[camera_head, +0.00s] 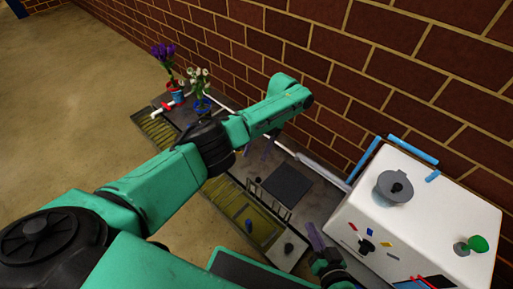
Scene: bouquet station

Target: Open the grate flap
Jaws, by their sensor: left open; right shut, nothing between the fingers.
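A dark square panel (287,184) lies flat on the grey bench, with thin upright bars (284,212) at its near edge. I cannot tell for sure that this panel is the grate flap. My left arm reaches across from the left, over the bench. My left gripper (258,147) is mostly hidden below the forearm; its fingers are open, left of and behind the panel. My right gripper (314,236) is shut and empty, at the bench's near right, close to the white box and apart from the dark panel.
A purple flower (163,52) and a white flower (199,80) stand at the bench's far left. A brick wall is behind. A yellowish slatted tray (230,202) lies along the front.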

